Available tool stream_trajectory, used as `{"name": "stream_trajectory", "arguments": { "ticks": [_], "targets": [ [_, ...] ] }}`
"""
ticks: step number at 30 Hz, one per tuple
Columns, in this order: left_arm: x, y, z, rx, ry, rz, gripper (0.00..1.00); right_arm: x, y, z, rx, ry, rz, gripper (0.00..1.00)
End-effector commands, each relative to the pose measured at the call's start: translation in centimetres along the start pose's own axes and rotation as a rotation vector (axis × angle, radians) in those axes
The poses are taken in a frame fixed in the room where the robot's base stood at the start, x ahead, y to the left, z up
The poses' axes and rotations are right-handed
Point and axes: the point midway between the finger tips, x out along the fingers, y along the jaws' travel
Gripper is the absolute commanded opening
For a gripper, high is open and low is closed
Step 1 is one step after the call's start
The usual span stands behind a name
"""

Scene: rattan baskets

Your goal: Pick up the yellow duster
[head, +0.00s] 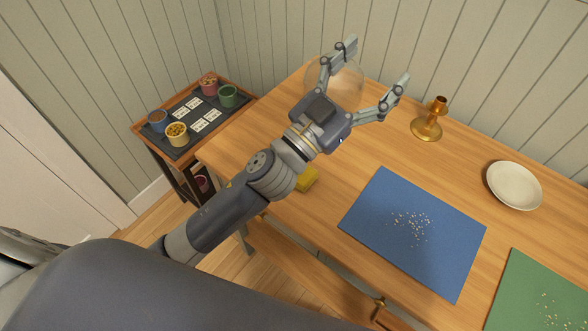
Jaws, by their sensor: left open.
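A small yellow thing, probably the yellow duster (308,179), lies on the wooden table (370,150) near its front edge. It is partly hidden behind my left forearm. My left gripper (376,64) is open and empty, with its fingers spread and pointing toward the back of the table. It is above and beyond the yellow thing, apart from it. My right gripper is not in view.
A clear glass dome (318,72) stands behind my left gripper. A brass candlestick (428,124), a white bowl (514,186), and blue (400,245) and green (530,300) mats with crumbs are on the table. A side cart (140,127) holds several pots.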

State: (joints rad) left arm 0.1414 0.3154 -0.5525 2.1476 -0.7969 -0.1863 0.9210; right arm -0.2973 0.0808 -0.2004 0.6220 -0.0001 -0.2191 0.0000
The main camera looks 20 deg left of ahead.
Motion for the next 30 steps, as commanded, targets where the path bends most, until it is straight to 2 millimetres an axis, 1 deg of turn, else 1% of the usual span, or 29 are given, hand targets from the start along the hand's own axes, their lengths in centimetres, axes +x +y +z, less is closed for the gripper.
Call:
{"name": "stream_trajectory", "arguments": {
  "ticks": [1,2,3,5,6,7,9,11,12,14,15,17,18,20,21,23,24,26,27,30],
  "targets": [
    [1.0,2.2,-1.6,0.025,0.071,0.106,0.78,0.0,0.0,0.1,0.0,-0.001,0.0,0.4],
    [1.3,3.8,-2.4,0.036,0.109,0.175,0.78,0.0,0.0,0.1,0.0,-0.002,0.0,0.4],
    [1.5,5.9,-3.2,0.053,0.151,0.272,0.78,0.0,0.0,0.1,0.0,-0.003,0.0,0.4],
    [1.4,8.9,-3.8,0.08,0.195,0.423,0.78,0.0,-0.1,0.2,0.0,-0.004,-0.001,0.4],
    [1.0,10.9,-3.9,0.101,0.211,0.526,0.78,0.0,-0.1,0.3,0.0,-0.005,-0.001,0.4],
    [0.6,12.3,-3.7,0.119,0.216,0.604,0.78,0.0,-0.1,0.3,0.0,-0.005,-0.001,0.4],
    [-0.7,15.1,-2.7,0.162,0.203,0.789,0.78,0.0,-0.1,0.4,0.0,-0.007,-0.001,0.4],
    [-2.1,16.9,-1.1,0.206,0.162,0.943,0.78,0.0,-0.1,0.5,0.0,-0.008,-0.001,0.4],
    [-3.1,17.8,0.3,0.237,0.119,1.042,0.78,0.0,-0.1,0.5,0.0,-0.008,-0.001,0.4],
    [-4.8,18.3,2.7,0.289,0.033,1.183,0.78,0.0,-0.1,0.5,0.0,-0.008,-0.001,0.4],
    [-5.9,18.2,4.5,0.326,-0.038,1.269,0.78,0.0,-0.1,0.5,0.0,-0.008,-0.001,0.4],
    [-7.5,17.2,7.3,0.385,-0.169,1.384,0.78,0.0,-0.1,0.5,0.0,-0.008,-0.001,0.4],
    [-8.5,16.1,9.2,0.425,-0.269,1.449,0.78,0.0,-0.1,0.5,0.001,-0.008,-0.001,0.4],
    [-10.0,13.7,11.9,0.486,-0.439,1.526,0.78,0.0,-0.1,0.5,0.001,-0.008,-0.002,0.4],
    [-10.8,11.7,13.4,0.528,-0.558,1.561,0.78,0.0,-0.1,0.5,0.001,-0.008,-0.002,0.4],
    [-11.9,8.3,15.3,0.584,-0.743,1.59,0.78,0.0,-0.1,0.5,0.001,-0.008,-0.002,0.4],
    [-12.5,6.0,16.2,0.617,-0.861,1.593,0.78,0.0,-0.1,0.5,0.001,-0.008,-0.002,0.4],
    [-13.2,2.6,17.1,0.662,-1.027,1.582,0.78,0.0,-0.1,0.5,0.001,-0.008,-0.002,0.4],
    [-13.7,0.5,17.4,0.685,-1.127,1.566,0.78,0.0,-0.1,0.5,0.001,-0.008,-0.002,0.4],
    [-14.4,-3.6,17.6,0.726,-1.321,1.515,0.78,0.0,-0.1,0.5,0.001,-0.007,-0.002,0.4]
  ]
}}
